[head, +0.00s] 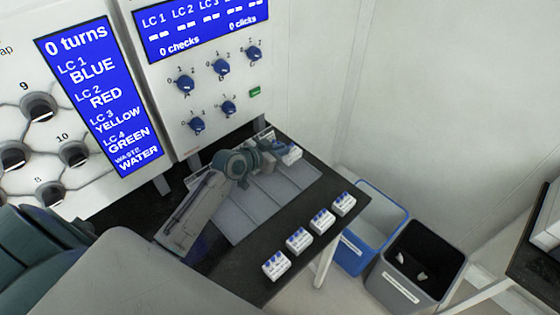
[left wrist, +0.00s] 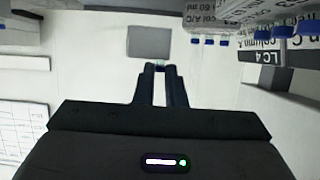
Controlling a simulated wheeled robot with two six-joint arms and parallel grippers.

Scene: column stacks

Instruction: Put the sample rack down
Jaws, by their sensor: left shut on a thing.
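My left gripper (head: 272,147) reaches over the far end of the grey panelled tray (head: 250,210) on the black table. It is shut on a small white block with blue on it, which looks like the sample rack (head: 291,154). The rack shows at the gripper's tip, partly hidden; I cannot tell whether it touches the surface below. My right gripper is in neither view.
Several similar white blocks with blue tops (head: 322,220) stand in a row along the table's right edge. A blue bin (head: 374,215) and a black bin (head: 440,262) stand beyond it. A panel with blue knobs (head: 221,67) rises behind. Blue-capped labelled containers (left wrist: 215,15) show in the wrist view.

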